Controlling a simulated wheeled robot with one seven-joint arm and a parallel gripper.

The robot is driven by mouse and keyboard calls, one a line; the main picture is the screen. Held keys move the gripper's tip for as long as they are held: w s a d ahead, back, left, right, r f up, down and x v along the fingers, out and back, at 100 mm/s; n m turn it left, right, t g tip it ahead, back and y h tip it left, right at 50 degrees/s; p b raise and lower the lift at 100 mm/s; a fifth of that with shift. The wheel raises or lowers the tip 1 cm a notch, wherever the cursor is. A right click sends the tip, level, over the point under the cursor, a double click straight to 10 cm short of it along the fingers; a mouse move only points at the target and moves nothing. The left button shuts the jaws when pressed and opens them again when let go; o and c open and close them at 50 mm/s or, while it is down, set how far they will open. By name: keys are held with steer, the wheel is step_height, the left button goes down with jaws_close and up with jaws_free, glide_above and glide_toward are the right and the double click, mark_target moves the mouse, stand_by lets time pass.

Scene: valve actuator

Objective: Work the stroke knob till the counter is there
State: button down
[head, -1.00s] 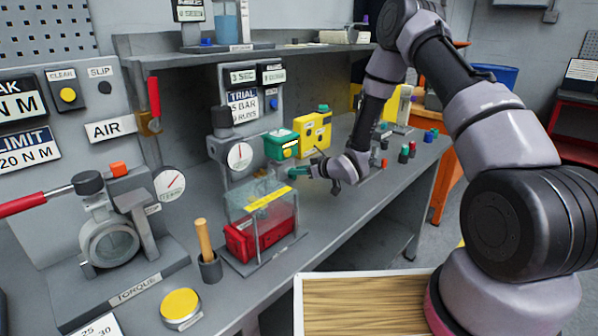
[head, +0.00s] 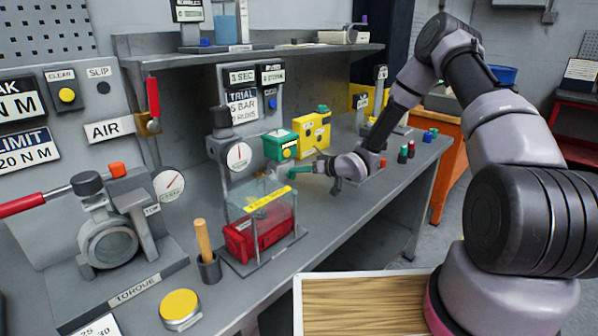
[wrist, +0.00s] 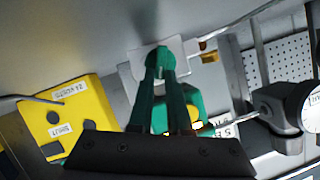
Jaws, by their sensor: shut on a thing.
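My gripper (head: 296,169) is at the bench, just right of the clear-lidded box and in front of the green box. In the wrist view its green fingers (wrist: 160,62) close together over a pale square block (wrist: 128,70). They are shut on a small piece there, which I take to be the stroke knob; the fingers hide nearly all of it. The counter (head: 272,74) is the right one of two small displays on the grey panel and seems to read 0. The left display (head: 242,77) reads 1 SEC. A round gauge (head: 238,157) stands below them.
A clear guard box (head: 287,215) over a red block (head: 245,240) stands close left of my gripper. The green box (head: 279,147) and yellow box (head: 315,130) stand behind it. Small coloured pieces (head: 403,154) lie to the right.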

steer(key=m, duration=0.1)
steer(key=m+y, duration=0.1)
steer(key=m+g, duration=0.1)
steer(key=shift+w+d+f+y, duration=0.35)
steer(key=shift+d+y, duration=0.05)
steer(key=shift+w+d+f+m+y, duration=0.15)
steer(key=shift+m+y, duration=0.25)
steer(key=shift+m, duration=0.4)
steer(key=shift+s+a+f+m+y, duration=0.15)
steer(key=shift+m+y, duration=0.25)
steer(key=shift+m, duration=0.4)
steer(key=shift+w+d+f, duration=0.1)
steer(key=c, duration=0.9)
jaws_free()
steer(key=shift+o, duration=0.2)
